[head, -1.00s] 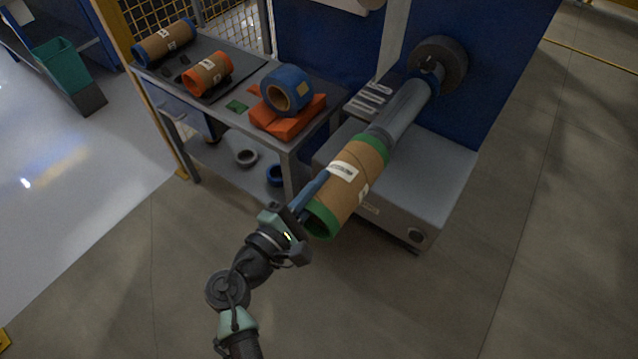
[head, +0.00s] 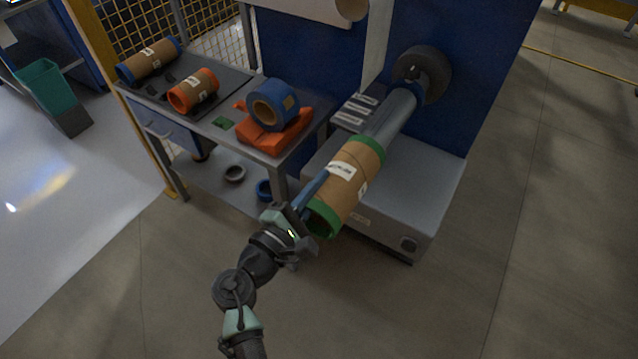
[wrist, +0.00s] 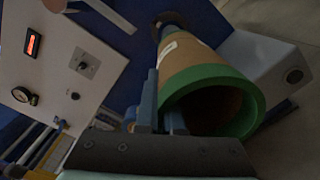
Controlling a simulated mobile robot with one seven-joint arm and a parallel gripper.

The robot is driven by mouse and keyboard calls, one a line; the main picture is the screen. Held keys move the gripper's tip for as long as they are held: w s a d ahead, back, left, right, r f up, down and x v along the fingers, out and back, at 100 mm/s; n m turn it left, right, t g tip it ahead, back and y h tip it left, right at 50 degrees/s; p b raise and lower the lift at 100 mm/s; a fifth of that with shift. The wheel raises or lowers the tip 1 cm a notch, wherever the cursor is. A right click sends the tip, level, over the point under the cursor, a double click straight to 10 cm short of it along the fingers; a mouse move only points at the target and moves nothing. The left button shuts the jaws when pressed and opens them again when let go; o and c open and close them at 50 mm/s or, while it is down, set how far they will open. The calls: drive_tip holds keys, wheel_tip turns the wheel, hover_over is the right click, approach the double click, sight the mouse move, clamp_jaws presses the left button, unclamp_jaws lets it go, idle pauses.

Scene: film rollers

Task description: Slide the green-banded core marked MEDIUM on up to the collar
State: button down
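The green-banded core (head: 350,190) is a brown cardboard tube with green ends and white labels, too small to read. It sits around the outer part of the grey roller shaft (head: 391,117), tilted with it in the picture. Bare shaft shows between the core and the dark round collar (head: 424,72) at the far end. My gripper (head: 313,192) is at the core's near end. In the wrist view, my gripper (wrist: 163,108) has one blue finger outside the green rim of the core (wrist: 200,58) and one inside, shut on its wall.
A grey table (head: 218,130) at left holds a blue-ended core (head: 150,60), an orange-ended core (head: 193,92) and a blue-wrapped roll (head: 273,105) on an orange block (head: 262,136). The grey machine base (head: 400,200) lies below the shaft. Floor at right is clear.

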sight(340, 159)
drive_tip(key=shift+w+d, duration=0.1)
drive_tip(key=shift+b+x, duration=0.6)
drive_tip(key=shift+x, duration=1)
drive_tip(key=shift+w+r, duration=0.1)
drive_tip(key=shift+b+x, duration=0.65)
drive_tip(key=shift+x, duration=1)
drive_tip(key=shift+d, duration=0.1)
